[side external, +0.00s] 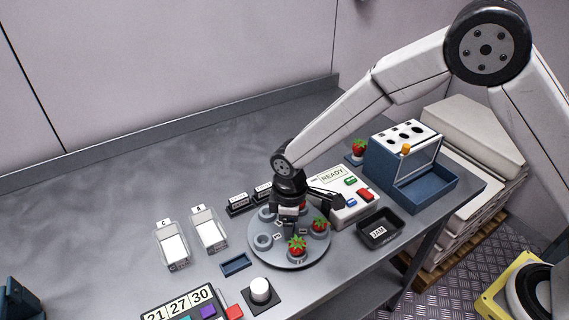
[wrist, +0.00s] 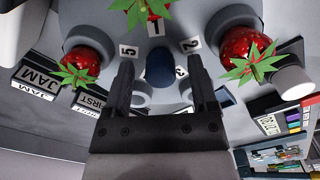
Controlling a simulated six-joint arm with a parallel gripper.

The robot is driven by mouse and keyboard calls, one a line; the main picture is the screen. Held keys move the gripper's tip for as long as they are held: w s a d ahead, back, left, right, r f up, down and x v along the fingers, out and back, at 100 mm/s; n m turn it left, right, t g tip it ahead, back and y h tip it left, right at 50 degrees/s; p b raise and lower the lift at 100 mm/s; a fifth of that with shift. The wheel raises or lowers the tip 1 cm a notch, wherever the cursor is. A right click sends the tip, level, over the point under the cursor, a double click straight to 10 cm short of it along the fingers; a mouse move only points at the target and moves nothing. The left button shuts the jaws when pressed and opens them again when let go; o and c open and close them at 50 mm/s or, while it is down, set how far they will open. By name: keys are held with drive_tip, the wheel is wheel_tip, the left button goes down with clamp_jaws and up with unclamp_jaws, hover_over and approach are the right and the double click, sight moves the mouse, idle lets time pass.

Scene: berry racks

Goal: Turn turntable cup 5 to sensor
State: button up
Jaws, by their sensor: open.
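The round grey turntable (side external: 268,254) carries several numbered cups, some with red strawberries (side external: 297,245) and some empty (side external: 263,241). In the wrist view, the label 5 (wrist: 129,52) is beside a cup holding a strawberry (wrist: 82,62). More strawberries sit by label 1 and by label 2 (wrist: 190,44). A dark blue hub knob (wrist: 160,68) stands at the turntable's middle. My gripper (wrist: 163,85) is open, pointing down, its fingers apart on either side of the knob. In the side view my gripper (side external: 287,222) hides part of the turntable. A white READY station (side external: 347,207) stands behind right.
A black JAM tray (side external: 380,230) lies right of the turntable. A white knob (side external: 260,290), a small blue tray (side external: 236,264) and a numbered panel (side external: 180,302) are in front. Clear boxes stand left. A blue holed box (side external: 400,163) is at the right. The back left bench is clear.

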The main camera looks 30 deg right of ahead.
drive_tip(key=shift+f, duration=0.25)
clamp_jaws()
idle(1.4)
